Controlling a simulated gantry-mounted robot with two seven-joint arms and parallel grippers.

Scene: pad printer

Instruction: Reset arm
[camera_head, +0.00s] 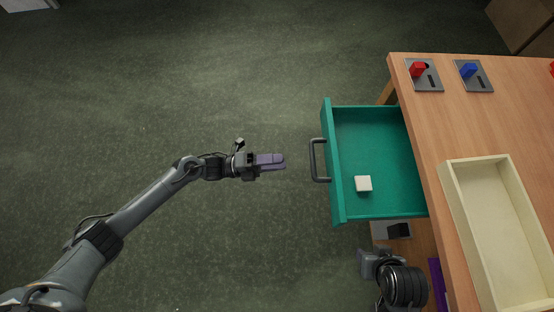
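My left gripper (271,161) reaches in from the left over the bare floor. Its two purple fingers lie side by side with no gap showing, and nothing is seen between them. It points right, a short way left of the grey handle (318,160) of the open teal drawer (333,200), and is apart from it.
The wooden table (440,130) fills the right side. It carries a red switch (418,70), a blue switch (468,70) and a cream tray (490,220). A purple object (437,280) shows by the table's lower left edge.

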